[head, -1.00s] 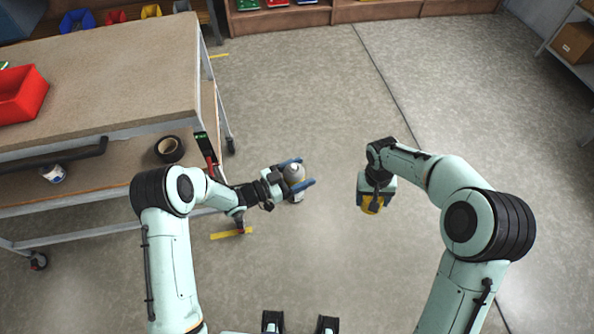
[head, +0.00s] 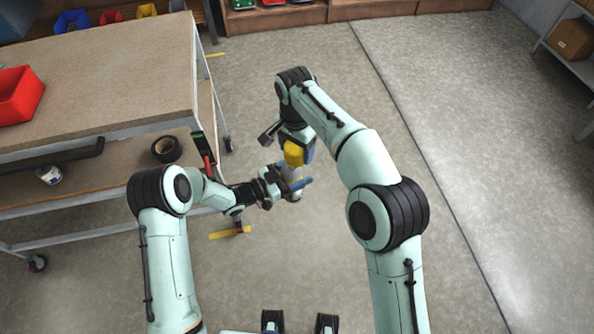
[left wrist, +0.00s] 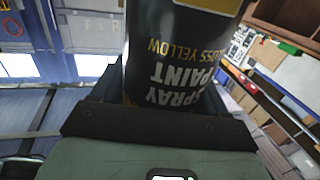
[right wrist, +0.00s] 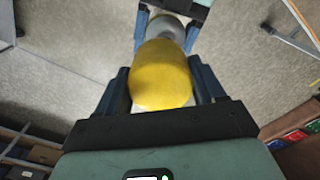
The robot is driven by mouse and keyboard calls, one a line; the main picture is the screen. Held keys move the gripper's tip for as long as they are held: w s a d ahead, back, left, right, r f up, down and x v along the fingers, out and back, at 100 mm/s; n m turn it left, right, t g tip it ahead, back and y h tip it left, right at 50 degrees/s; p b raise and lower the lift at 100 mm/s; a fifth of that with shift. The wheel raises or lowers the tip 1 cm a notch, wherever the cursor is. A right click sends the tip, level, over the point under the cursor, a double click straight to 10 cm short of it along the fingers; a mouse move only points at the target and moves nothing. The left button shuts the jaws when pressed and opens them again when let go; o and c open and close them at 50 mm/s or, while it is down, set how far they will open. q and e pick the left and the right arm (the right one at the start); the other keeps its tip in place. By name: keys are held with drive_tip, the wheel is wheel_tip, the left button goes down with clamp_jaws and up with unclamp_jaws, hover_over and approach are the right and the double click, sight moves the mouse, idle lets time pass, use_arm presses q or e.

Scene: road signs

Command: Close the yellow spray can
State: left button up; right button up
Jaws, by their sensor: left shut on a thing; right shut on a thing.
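The spray can (left wrist: 175,60) is dark, with upside-down "SPRAY PAINT" and "GLOSS YELLOW" lettering in the left wrist view. My left gripper (head: 296,184) is shut on its body and holds it above the floor. My right gripper (head: 296,150) is shut on the yellow cap (head: 293,153), which fills the middle of the right wrist view (right wrist: 162,75). The cap is close to the can's grey top (right wrist: 166,27), over it in the head view. I cannot tell whether cap and can touch.
A workbench (head: 110,75) with a red bin (head: 16,95) stands at the left. Its lower shelf holds a roll of black tape (head: 166,149) and a white container (head: 50,175). The floor (head: 470,180) to the right is clear.

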sight(292, 181)
drive_tip(key=shift+s+a+r, duration=0.15)
drive_tip(key=shift+a+r, duration=0.3)
drive_tip(key=shift+a, duration=0.25)
drive_tip(key=shift+f, duration=2)
drive_tip(key=shift+f, duration=0.9)
drive_tip(key=shift+f, duration=0.6)
drive_tip(key=o, duration=1.1)
drive_tip(key=shift+c, duration=0.2)
